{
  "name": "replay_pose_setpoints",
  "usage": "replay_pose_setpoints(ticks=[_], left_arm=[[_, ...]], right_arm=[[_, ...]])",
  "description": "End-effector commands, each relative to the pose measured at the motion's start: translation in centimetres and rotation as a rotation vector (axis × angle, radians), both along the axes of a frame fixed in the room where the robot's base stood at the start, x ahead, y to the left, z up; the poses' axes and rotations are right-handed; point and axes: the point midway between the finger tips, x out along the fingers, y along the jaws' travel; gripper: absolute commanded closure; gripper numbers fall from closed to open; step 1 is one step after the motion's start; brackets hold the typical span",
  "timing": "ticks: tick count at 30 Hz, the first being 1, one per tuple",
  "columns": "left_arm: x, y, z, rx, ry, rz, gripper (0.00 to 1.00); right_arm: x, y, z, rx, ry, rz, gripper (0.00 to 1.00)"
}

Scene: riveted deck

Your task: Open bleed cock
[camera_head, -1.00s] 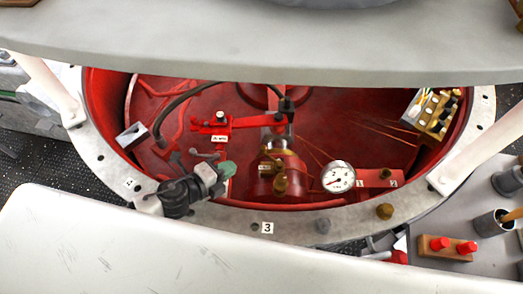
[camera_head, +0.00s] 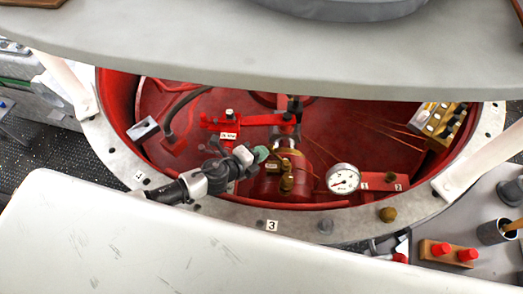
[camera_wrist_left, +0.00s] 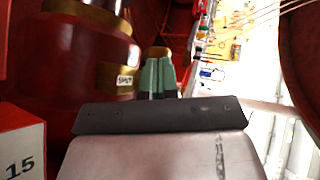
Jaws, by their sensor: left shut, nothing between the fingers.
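A red cylinder with brass fittings stands in the middle of the red well. A small brass fitting (camera_head: 286,184), which looks like the bleed cock, sits on its front side. A labelled brass collar (camera_head: 273,168) is beside it; the collar also shows in the left wrist view (camera_wrist_left: 124,82). My left gripper (camera_head: 262,154) reaches in from the left, its green fingertips just left of the brass parts. In the left wrist view the fingertips (camera_wrist_left: 158,74) are together and empty, beside the red cylinder (camera_wrist_left: 55,60). Whether they touch the brass is unclear. My right gripper is not in view.
A white-faced gauge (camera_head: 342,178) stands right of the cylinder. A red lever bar (camera_head: 257,119) crosses behind the gripper. The grey flange (camera_head: 240,222) rings the well. A brass terminal block (camera_head: 437,118) is on the right wall. Pale panels cover the front and back.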

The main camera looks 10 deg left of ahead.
Motion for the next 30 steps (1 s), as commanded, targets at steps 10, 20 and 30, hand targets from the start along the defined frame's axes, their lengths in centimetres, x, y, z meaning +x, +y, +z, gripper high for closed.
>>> replay_pose_setpoints(ticks=[10, 20, 30], left_arm=[[0.39, -0.27, -0.17, 0.0, 0.0, -0.001, 1.0], [0.74, -0.21, -0.18, 0.002, -0.001, -0.04, 1.0], [1.13, -0.2, -0.18, 0.001, -0.001, -0.094, 1.0]], right_arm=[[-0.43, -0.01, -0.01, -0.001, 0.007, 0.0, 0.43], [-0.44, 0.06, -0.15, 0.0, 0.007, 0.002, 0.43], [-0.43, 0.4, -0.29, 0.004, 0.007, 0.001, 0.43]])
